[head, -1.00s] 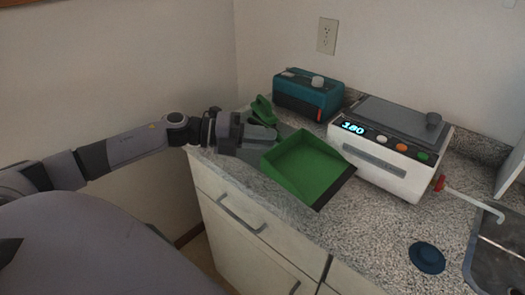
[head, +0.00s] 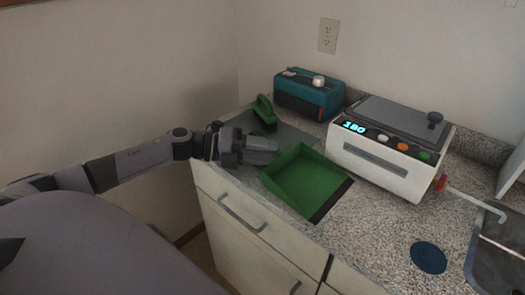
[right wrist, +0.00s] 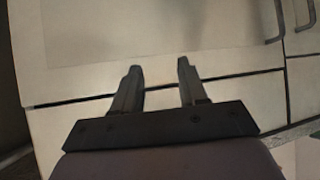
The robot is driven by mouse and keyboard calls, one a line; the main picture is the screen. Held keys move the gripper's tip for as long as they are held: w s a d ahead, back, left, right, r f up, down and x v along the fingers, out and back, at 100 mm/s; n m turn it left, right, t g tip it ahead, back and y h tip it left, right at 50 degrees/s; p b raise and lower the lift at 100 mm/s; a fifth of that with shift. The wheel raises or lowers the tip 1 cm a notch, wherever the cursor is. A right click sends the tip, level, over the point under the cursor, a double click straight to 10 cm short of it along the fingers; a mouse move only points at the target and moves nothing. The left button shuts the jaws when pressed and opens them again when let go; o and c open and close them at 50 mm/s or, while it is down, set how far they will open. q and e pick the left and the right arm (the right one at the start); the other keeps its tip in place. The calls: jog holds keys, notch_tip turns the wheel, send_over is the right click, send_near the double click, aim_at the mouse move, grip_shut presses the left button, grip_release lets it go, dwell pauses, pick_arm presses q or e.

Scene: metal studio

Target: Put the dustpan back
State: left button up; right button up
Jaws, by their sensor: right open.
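The green dustpan (head: 306,182) is at the left end of the speckled counter, its tray open upward and its dark front lip toward the lower right. My left gripper (head: 270,150) is at the back-left side of the tray, where it covers the handle. It appears shut on the dustpan, though its fingers hide the grip itself. I cannot tell whether the pan touches the counter. A green brush-like thing (head: 264,110) stands just behind that gripper. My right gripper (right wrist: 158,68) is open and empty, in front of pale cabinet fronts in the right wrist view.
A grey mat (head: 297,137) lies on the counter behind the gripper. A teal device (head: 309,94) and a white machine reading 180 (head: 383,160) stand at the back. A blue disc (head: 429,258) lies near the sink (head: 500,255). The front-middle counter is clear.

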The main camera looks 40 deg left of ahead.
pick_arm(q)
jog(key=shift+r, duration=0.1)
jog(key=shift+r, duration=0.15)
jog(key=v, duration=1.2)
jog(key=shift+a, duration=0.1)
dwell(0.6)
